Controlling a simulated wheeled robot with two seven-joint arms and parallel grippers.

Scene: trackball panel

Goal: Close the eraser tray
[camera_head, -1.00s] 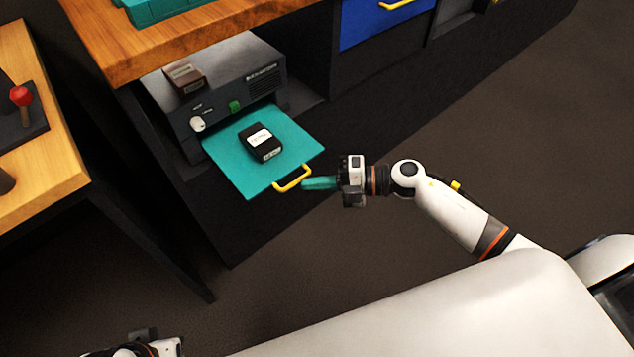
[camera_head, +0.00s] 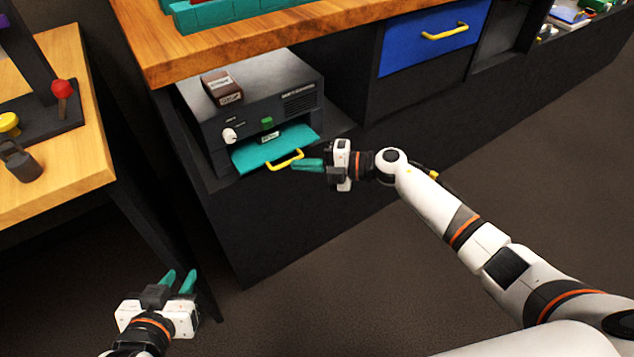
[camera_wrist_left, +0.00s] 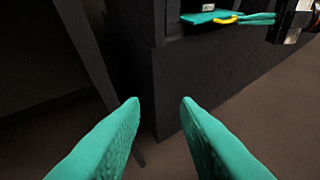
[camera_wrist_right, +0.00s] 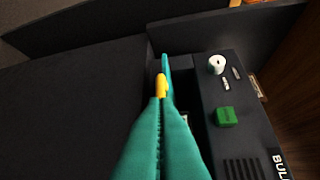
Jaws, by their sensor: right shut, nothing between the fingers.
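The eraser tray (camera_head: 302,140) is a teal drawer plate sticking partly out of a dark grey box (camera_head: 240,110) in the head view. Its yellow handle (camera_head: 286,160) is at the front edge. My left gripper (camera_head: 179,281) is open and empty, low at the left. The tray also shows in the left wrist view (camera_wrist_left: 200,17).
A side table (camera_head: 60,170) stands left. A blue drawer (camera_head: 433,40) is right. Floor is clear in front.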

